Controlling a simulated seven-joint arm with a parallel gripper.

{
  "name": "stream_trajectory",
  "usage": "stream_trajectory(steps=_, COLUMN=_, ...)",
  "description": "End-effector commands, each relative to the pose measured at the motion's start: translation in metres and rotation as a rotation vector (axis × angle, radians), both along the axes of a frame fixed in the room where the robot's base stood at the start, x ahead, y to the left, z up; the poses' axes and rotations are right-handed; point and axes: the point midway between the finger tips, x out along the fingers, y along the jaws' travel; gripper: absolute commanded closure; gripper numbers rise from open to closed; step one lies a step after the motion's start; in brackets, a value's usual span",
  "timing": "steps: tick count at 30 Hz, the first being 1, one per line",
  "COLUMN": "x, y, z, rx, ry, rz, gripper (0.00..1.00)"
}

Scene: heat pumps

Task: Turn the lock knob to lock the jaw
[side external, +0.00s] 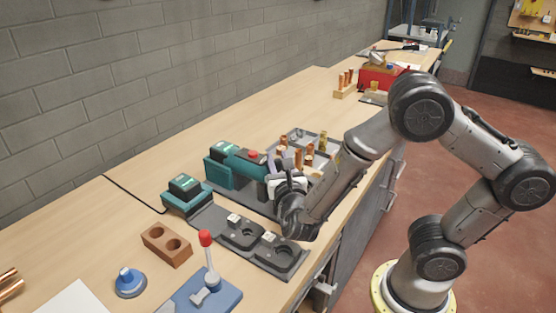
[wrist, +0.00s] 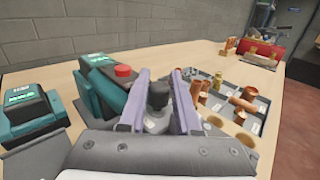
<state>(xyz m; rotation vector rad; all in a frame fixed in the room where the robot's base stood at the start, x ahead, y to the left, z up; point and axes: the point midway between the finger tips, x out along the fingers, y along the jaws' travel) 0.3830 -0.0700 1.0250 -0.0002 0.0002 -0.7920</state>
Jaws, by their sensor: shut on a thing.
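The teal pressing tool (side external: 222,171) lies on the bench with a red button (side external: 253,154) on its top. In the wrist view the tool (wrist: 98,88) is left of my fingers, and its red button (wrist: 123,71) shows. My gripper (wrist: 162,76) has two lilac fingers on either side of a dark grey knob (wrist: 157,97), shut on it. I take this as the lock knob; its turn angle cannot be read. In the side view my gripper (side external: 279,163) is at the tool's right end, where my wrist hides the knob and most of the jaw.
A tray (wrist: 270,103) with copper and brass fittings lies right of my gripper. A teal charger or battery unit (side external: 187,195) stands to the left. In front are a dark fixture plate (side external: 270,252), a brown block (side external: 166,244) and a blue base with a red-tipped lever (side external: 205,238).

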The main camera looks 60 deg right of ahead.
Motion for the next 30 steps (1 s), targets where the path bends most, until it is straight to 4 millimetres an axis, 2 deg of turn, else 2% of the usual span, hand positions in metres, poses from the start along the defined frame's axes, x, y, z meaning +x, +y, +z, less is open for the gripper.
stream_trajectory(steps=14, x=0.0008, y=0.0012, z=0.0002, rx=0.0, ry=-0.001, rz=-0.054, gripper=1.0)
stream_trajectory(steps=20, x=0.0014, y=0.0015, z=-0.0001, rx=0.0, ry=-0.001, rz=-0.179, gripper=1.0)
stream_trajectory(steps=30, x=0.0014, y=0.0011, z=-0.0008, rx=0.0, ry=0.0, rz=-0.483, gripper=1.0)
